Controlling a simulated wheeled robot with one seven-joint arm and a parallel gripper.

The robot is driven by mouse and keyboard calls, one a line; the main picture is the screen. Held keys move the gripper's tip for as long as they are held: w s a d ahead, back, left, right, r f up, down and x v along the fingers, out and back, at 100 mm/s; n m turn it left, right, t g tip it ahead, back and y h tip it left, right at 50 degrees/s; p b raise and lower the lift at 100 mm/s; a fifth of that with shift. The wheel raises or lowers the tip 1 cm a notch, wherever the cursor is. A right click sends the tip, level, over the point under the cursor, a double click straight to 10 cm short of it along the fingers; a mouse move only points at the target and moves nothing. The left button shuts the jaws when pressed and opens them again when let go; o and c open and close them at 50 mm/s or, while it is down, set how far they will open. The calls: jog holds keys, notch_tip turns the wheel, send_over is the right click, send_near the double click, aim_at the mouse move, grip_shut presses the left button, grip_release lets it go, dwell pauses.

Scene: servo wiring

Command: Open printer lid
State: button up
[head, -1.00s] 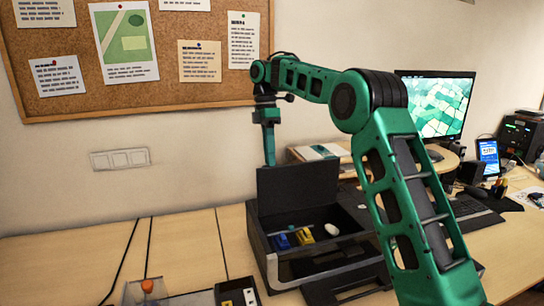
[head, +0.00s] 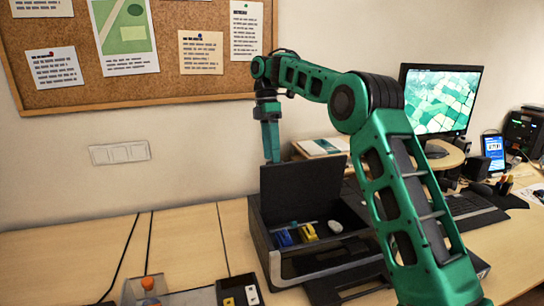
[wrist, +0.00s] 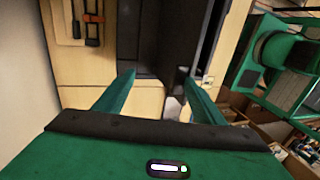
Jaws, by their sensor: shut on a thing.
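The printer is a dark box (head: 262,240) standing on the desk. Its black lid (head: 300,190) is raised, standing near upright along the back of the box. The box's inside shows, with a blue piece (head: 283,238), a yellow piece (head: 308,232) and a white rounded piece (head: 335,226) in it. My gripper (head: 271,160) points down at the top left of the lid and is shut on it. The grip itself is small and partly hidden in the head view. In the wrist view my two green fingers (wrist: 158,78) stand on either side of dark surfaces.
A monitor (head: 442,100), a keyboard (head: 468,205) and a phone (head: 493,148) are to the right. A small tray with an orange knob (head: 148,283) is at the front left. The left desk top (head: 70,255) is mostly clear. A corkboard (head: 130,85) hangs behind.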

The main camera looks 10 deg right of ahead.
jog(key=shift+w+r, duration=0.8)
jog(key=shift+w, duration=0.05)
jog(key=c, duration=0.4)
jog(key=shift+s+r, duration=0.25)
jog(key=shift+r, duration=0.45)
jog(key=shift+s+r, duration=0.2)
jog(key=shift+r, duration=0.5)
jog(key=shift+s+r, duration=0.25)
jog(key=shift+r, duration=0.45)
jog(key=shift+c, duration=0.2)
